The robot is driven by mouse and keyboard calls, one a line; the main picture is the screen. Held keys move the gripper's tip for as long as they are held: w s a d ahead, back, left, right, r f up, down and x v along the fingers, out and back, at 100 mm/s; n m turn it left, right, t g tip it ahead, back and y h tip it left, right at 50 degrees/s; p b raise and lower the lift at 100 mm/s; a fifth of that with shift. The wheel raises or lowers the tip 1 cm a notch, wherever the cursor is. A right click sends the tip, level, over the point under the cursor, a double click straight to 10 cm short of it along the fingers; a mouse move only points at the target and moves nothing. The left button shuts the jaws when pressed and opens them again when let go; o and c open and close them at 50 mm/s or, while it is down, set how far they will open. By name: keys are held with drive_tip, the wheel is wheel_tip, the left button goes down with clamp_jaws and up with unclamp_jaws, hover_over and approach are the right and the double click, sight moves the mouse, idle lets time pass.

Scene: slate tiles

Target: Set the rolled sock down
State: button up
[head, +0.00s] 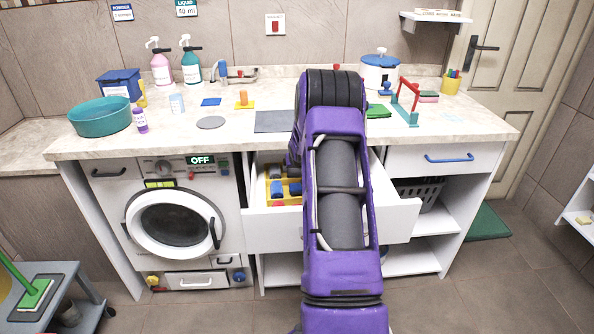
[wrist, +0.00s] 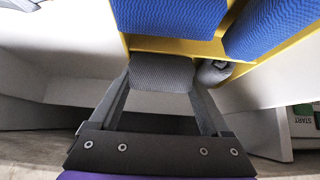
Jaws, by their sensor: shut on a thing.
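A grey rolled sock (wrist: 161,73) is between the fingers of my gripper (wrist: 160,90) in the wrist view. My gripper is shut on it, low in the open white drawer (head: 268,222). The sock is right by a yellow divider (wrist: 180,46); I cannot tell whether it touches the divider or the drawer floor. Blue rolled socks (wrist: 178,15) (wrist: 277,28) lie in compartments beyond the divider. Another grey roll (wrist: 214,71) lies just right of the held sock. In the head view, my purple arm hides my gripper and the held sock.
The yellow organiser (head: 268,196) shows at the drawer's left, with blue and red items in it. The drawer's walls stand close on both sides. A washing machine (head: 176,219) is to the left. The cluttered counter (head: 230,139) is above and behind the drawer.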

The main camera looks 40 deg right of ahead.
sight(297, 178)
drive_tip(key=shift+g, duration=0.3)
drive_tip(key=f, duration=0.1)
drive_tip(key=s+f, duration=0.1)
drive_tip(key=a+f, duration=0.1)
drive_tip(key=shift+s+a+f, duration=0.1)
drive_tip(key=shift+s+f, duration=0.15)
drive_tip(key=shift+f, duration=0.1)
drive_tip(key=o, duration=1.2)
drive_tip(key=shift+c, duration=0.2)
drive_tip(key=shift+r, duration=0.4)
drive_tip(key=v, duration=0.4)
drive_tip(key=p+v, duration=0.1)
drive_tip(key=v, duration=0.3)
drive_tip(key=d+p+v, duration=0.1)
drive_tip(key=v, duration=0.3)
drive_tip(key=shift+w+r, duration=0.2)
drive_tip(key=shift+r, duration=0.2)
